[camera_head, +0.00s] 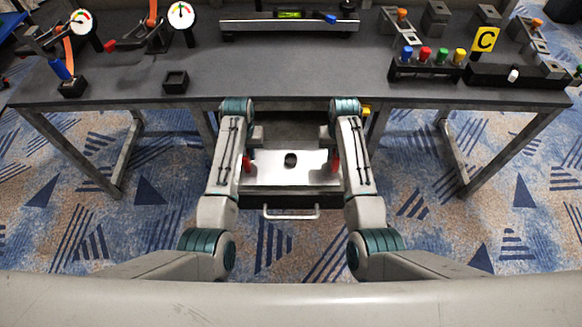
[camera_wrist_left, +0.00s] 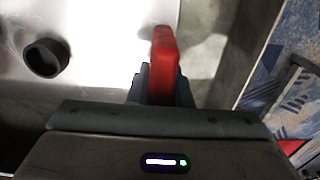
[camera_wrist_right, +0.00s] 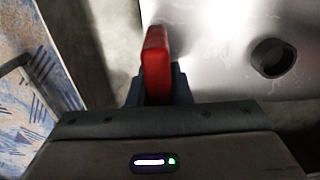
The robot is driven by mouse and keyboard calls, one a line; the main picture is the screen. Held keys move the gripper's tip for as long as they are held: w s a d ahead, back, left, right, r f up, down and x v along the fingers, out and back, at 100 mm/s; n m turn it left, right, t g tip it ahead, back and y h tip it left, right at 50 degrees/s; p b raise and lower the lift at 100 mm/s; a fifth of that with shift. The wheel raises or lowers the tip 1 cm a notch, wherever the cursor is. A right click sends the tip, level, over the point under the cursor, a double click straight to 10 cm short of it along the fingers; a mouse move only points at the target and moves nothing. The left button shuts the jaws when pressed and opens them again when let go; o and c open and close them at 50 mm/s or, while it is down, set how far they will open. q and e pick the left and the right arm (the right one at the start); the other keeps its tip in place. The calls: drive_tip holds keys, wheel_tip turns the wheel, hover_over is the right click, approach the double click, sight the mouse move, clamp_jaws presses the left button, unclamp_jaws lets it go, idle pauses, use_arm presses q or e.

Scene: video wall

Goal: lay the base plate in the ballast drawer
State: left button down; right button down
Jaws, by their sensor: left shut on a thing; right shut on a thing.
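The base plate (camera_head: 270,167) is a shiny metal sheet with a short black ring on it and a red handle at each side. It lies level over or inside the ballast drawer (camera_head: 291,200), which is pulled out below the table; I cannot tell whether it touches the drawer floor. My left gripper (camera_head: 246,163) is shut on the left red handle (camera_wrist_left: 164,60). My right gripper (camera_head: 334,160) is shut on the right red handle (camera_wrist_right: 157,60). The black ring shows in the left wrist view (camera_wrist_left: 46,58) and the right wrist view (camera_wrist_right: 272,58). The fingertips are mostly hidden behind the handles.
The drawer's front pull bar (camera_head: 291,216) faces me. Table legs stand on both sides. The patterned carpet in front is clear.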

use_arm(q)
drive_tip(key=shift+f, duration=0.4)
use_arm(e)
drive_tip(key=shift+f, duration=0.35)
use_arm(q)
drive_tip(key=c, duration=1.3)
unclamp_jaws()
drive_tip(key=shift+r, duration=0.1)
use_arm(e)
drive_tip(key=c, duration=1.3)
unclamp_jaws()
drive_tip(key=shift+r, duration=0.1)
use_arm(q)
wheel_tip(320, 180, up, 11)
drive_tip(key=shift+f, duration=0.1)
drive_tip(key=shift+r, duration=0.6)
use_arm(e)
drive_tip(key=shift+r, duration=0.1)
wheel_tip(320, 180, up, 12)
drive_tip(key=shift+f, duration=0.1)
use_arm(q)
drive_tip(key=shift+s, duration=0.1)
use_arm(e)
drive_tip(key=shift+f, duration=0.1)
